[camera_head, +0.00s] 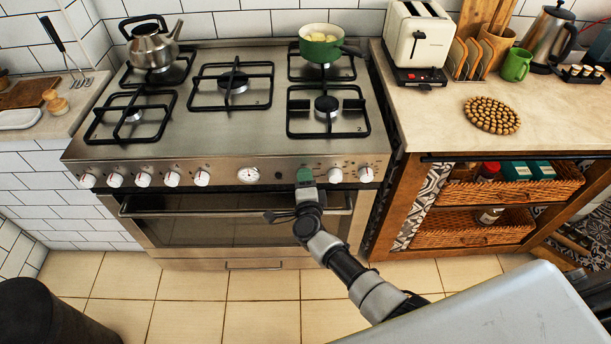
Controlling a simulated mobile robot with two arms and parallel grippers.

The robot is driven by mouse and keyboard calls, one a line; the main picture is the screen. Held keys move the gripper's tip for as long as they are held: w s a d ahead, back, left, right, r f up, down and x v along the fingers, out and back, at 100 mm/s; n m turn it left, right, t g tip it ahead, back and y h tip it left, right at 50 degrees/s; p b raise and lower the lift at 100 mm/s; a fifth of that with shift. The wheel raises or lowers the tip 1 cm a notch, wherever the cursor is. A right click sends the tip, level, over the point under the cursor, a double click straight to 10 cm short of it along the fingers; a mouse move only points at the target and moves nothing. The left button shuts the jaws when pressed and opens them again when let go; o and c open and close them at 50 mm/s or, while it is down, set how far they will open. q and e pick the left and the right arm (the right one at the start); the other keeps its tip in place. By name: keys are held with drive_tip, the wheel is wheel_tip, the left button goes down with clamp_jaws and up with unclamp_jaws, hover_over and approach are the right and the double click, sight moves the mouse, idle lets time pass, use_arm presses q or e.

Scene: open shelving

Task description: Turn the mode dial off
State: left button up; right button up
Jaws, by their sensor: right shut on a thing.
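The stove (240,95) has a steel front panel with a row of white dials, among them a dial (202,178) left of the round gauge (248,175) and two dials right of my gripper, one (335,175) close by and one (366,174) at the end. My right gripper (305,186) is at the panel, between the gauge and those two dials. It is shut on a dial there, which I take as the mode dial; the gripper hides it, so its setting cannot be read. A green patch shows at the gripper's tip. My left gripper is out of view.
The oven door handle (170,212) runs just below the dials. A kettle (152,46) and a green pot (320,44) stand on the back burners. The counter (440,120) with wicker baskets (470,230) below is at right. Tiled floor (190,310) lies in front.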

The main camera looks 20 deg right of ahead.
drive_tip(key=shift+n+p, duration=0.3)
drive_tip(key=shift+n, duration=0.3)
drive_tip(key=shift+f, duration=0.1)
drive_tip(key=o, duration=0.9)
drive_tip(key=p+v, duration=0.1)
drive_tip(key=v, duration=1)
drive_tip(key=shift+a, duration=0.15)
drive_tip(key=shift+w, duration=0.1)
